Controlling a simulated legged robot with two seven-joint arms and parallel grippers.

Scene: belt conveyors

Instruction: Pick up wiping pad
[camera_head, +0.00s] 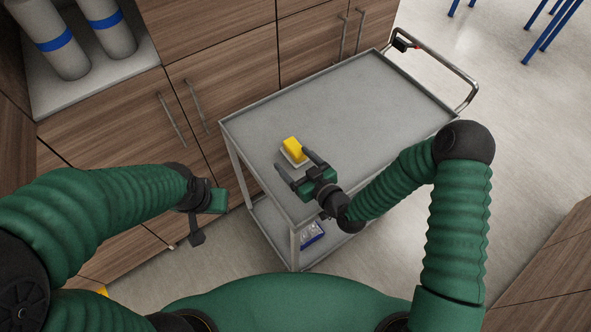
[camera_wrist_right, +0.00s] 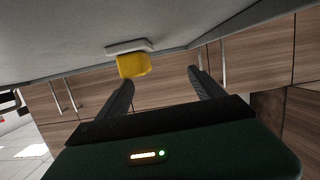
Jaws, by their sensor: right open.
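The wiping pad (camera_head: 294,150) has a yellow top block on a pale base. It lies on the grey top of the cart, near the cart's left front part. It also shows in the right wrist view (camera_wrist_right: 133,64), just beyond my fingertips and nearer the left finger. My right gripper (camera_head: 297,168) is open and empty, with its fingers pointing toward the pad. In the right wrist view its two fingers (camera_wrist_right: 160,78) are spread apart. My left gripper (camera_head: 206,222) hangs left of the cart, away from the pad; its finger opening is not clear.
The metal cart (camera_head: 345,105) has a raised rim and a handle (camera_head: 445,65) at the far right. A blue item (camera_head: 311,235) sits on its lower shelf. Wooden cabinets (camera_head: 215,55) stand behind and left. The rest of the cart top is clear.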

